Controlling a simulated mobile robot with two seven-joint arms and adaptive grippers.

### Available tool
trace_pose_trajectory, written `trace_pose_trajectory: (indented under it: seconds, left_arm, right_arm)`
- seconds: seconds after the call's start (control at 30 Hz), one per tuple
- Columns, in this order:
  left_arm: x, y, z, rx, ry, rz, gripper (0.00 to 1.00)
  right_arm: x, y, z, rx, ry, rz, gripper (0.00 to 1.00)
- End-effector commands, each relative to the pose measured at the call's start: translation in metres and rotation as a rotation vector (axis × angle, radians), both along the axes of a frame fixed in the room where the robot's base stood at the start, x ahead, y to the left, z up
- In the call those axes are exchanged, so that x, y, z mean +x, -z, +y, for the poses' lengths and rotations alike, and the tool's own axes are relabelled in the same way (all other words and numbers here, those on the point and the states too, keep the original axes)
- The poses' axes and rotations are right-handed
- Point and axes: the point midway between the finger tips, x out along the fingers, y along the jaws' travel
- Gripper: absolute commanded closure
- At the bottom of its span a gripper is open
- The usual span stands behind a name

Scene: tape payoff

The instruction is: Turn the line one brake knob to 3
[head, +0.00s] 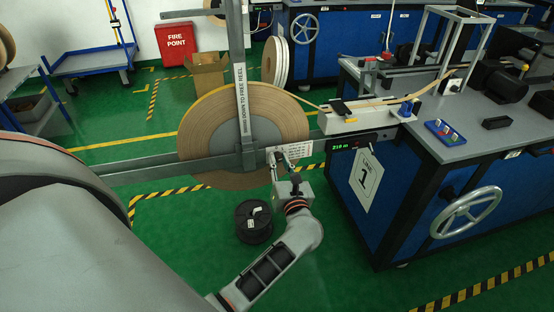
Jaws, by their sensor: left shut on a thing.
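My left gripper (283,163) reaches up from the bottom centre to the white printed label plate (297,152) on the grey reel stand arm. It is shut at the plate, on what appears to be the brake knob. The fingers hide the knob, so its pointer and setting cannot be read. Just left of the gripper is the large tan tape reel (200,125), with a grey bar reading "DOWN TO FREE REEL" (241,95) across its face. The line 1 sign (366,180) is on the blue bench to the right. My right gripper is not in view.
The blue bench (440,150) with a silver handwheel (466,212) stands close on the right. A small black spool (253,222) is on the green floor below the reel. A cardboard box (207,75) stands behind the reel.

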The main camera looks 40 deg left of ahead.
Motion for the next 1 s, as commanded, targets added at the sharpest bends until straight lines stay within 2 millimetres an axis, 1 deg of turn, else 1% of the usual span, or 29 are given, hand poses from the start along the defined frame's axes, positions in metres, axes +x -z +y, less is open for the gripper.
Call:
trace_pose_trajectory:
  seconds: [0.03, 0.47, 0.8, 1.0]
  left_arm:
    - [0.0, -0.005, 0.0, 0.029, -0.001, 0.032, 1.0]
    - [0.001, -0.005, -0.001, 0.293, -0.001, 0.344, 1.0]
    - [0.001, -0.003, -0.001, 0.491, 0.001, 0.575, 1.0]
    - [0.001, -0.002, -0.001, 0.576, 0.0, 0.676, 1.0]
  right_arm:
    - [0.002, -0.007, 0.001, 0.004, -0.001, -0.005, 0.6]
    - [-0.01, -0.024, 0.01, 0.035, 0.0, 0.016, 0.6]
    - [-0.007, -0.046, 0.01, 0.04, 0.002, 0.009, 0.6]
    - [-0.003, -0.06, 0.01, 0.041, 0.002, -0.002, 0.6]
